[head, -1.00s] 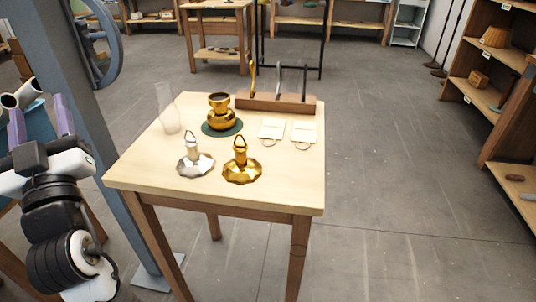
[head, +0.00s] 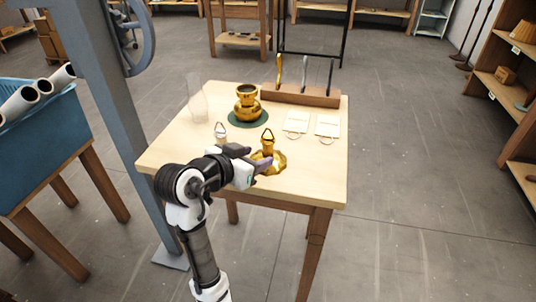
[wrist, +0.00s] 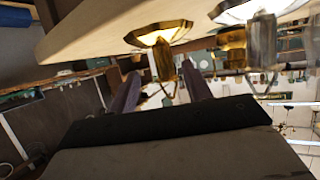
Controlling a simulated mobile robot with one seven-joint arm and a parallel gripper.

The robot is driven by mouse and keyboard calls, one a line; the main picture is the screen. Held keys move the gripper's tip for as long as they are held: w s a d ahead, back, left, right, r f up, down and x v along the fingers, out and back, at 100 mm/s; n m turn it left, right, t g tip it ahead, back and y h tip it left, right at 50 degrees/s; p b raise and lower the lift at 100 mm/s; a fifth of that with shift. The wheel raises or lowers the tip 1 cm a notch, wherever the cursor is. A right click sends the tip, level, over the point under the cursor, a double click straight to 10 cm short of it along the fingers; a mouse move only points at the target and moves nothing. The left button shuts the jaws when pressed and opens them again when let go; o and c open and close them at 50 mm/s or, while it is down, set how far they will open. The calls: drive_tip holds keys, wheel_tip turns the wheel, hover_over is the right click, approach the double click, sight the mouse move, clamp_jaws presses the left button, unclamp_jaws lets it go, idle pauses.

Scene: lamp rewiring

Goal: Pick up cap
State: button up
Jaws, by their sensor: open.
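A brass cap (head: 267,143) with a knob, a wire loop and a scalloped base stands upright near the table's front edge. A silver cap (head: 221,133) stands to its left; my arm hides most of it in the head view. My gripper (head: 255,157) is open and empty beside the brass cap, from the left, with its fingers overlapping the cap's base in the picture. In the wrist view, tilted almost upside down, the brass cap (wrist: 158,38) shows just beyond and between my two fingers (wrist: 160,88). The silver cap (wrist: 261,38) is at upper right. Contact cannot be told.
A brass lamp body (head: 247,105) sits on a green round mat behind the caps. A clear glass chimney (head: 197,99) stands at left. A wooden rack (head: 300,97) with upright tools and two pale cards (head: 327,126) are behind right. The table's front right is clear.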

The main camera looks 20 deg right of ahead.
sight(265, 152)
drive_tip(key=shift+p+x, duration=0.7)
drive_tip(key=shift+x, duration=2.75)
drive_tip(key=shift+w+a, duration=0.15)
drive_tip(key=shift+a, duration=0.05)
clamp_jaws()
